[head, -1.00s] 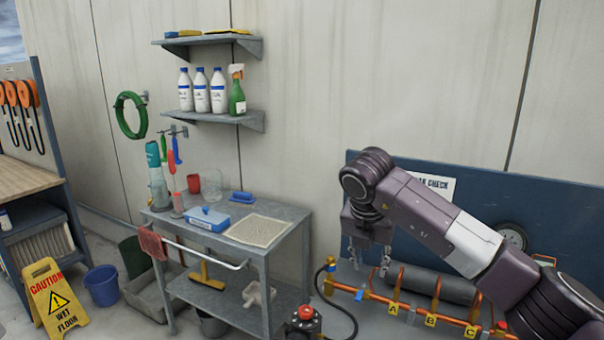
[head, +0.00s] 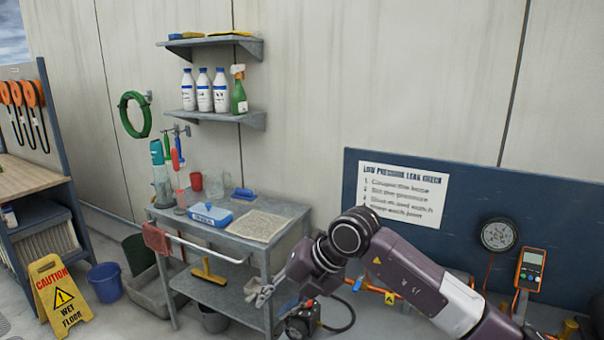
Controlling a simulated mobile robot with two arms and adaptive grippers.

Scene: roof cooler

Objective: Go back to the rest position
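My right arm comes in from the lower right of the head view. Its gripper (head: 265,292) points down and left, in front of the right end of the grey cart. Its pale fingers overlap a whitish item on the cart's lower shelf, so I cannot tell their spacing. I see nothing clearly held. My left gripper is not in view.
The grey cart (head: 283,214) bears a blue-and-white box (head: 211,215) and a mat (head: 256,226). A blue panel (head: 470,195) with a gauge (head: 497,234) and copper pipework stand behind my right arm. A yellow wet-floor sign (head: 60,290) stands at left.

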